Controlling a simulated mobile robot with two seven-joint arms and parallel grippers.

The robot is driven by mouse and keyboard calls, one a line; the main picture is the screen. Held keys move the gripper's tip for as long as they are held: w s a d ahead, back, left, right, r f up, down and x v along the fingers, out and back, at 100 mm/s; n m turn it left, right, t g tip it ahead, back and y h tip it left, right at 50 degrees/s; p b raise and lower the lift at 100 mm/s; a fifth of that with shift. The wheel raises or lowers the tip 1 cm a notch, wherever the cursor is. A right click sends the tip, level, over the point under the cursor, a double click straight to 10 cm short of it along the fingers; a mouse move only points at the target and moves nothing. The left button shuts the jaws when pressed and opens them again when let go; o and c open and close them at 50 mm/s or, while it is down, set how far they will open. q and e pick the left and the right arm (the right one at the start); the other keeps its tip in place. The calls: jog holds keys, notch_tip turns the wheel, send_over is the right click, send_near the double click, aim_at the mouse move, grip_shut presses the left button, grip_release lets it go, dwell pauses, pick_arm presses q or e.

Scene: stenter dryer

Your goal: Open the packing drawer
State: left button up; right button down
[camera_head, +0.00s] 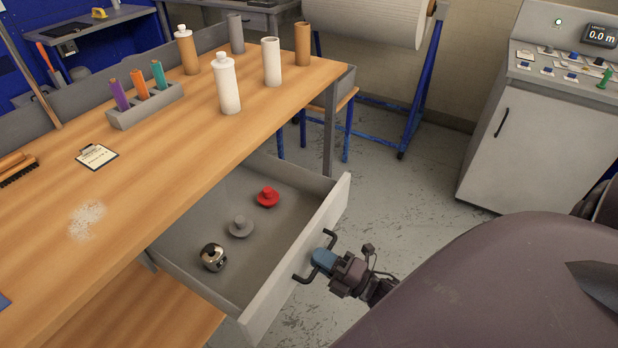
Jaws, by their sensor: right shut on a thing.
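The packing drawer (297,259) is a grey drawer under the wooden table, and it stands pulled well out. Its inside shows a red knobbed piece (268,197), a grey knobbed piece (241,227) and a small round metallic object (213,257). A dark bar handle (301,279) is on the drawer's front panel. My right gripper (324,260) is at the handle, its blue fingers shut on the middle of the bar. My left gripper is not in view.
The wooden table (170,150) carries bottles, tubes, a marker holder (146,106) and a clipboard (97,156). A grey control cabinet (535,130) stands at right, and a blue-framed roll stand (425,85) at the back. The floor between them is clear.

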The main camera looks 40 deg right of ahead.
jog(key=shift+s+d, duration=0.15)
jog(key=shift+s, duration=0.15)
jog(key=c, duration=1.2)
grip_release()
jog(key=v, duration=1)
jog(key=shift+s+d, duration=0.1)
jog(key=shift+s, duration=0.3)
